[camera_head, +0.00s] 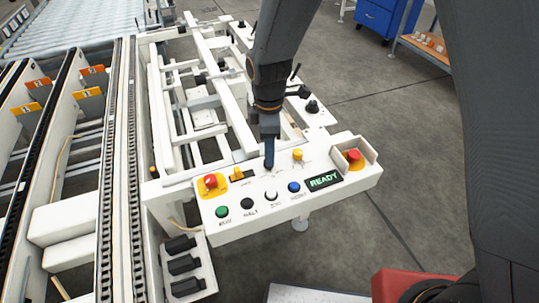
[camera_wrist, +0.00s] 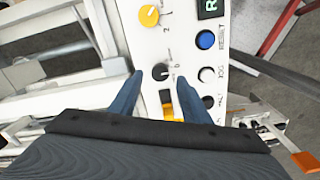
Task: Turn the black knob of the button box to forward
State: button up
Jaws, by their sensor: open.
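The white button box (camera_head: 318,207) shows in the head view with a green READY display (camera_head: 324,180). My gripper (camera_head: 269,166) points down over the upper middle of its panel. In the wrist view the black knob (camera_wrist: 161,72) lies between the two blue fingertips of my open gripper (camera_wrist: 160,76). A gap shows on each side of the knob, and I cannot tell how deep the fingers reach. A white line marks the knob, with a "0" beside it. In the head view my gripper hides the knob.
A yellow knob (camera_head: 297,154) is to the right of my gripper; a yellow-and-black switch (camera_head: 237,174) is to its left. Green (camera_head: 222,211), black (camera_head: 246,202), white (camera_head: 271,197) and blue (camera_head: 294,187) buttons line the front. Red stop buttons (camera_head: 210,181) sit at both ends.

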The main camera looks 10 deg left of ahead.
jog(key=shift+f, duration=1.8)
jog(key=shift+c, duration=0.3)
jog(key=shift+p, duration=0.3)
jog(key=c, duration=1)
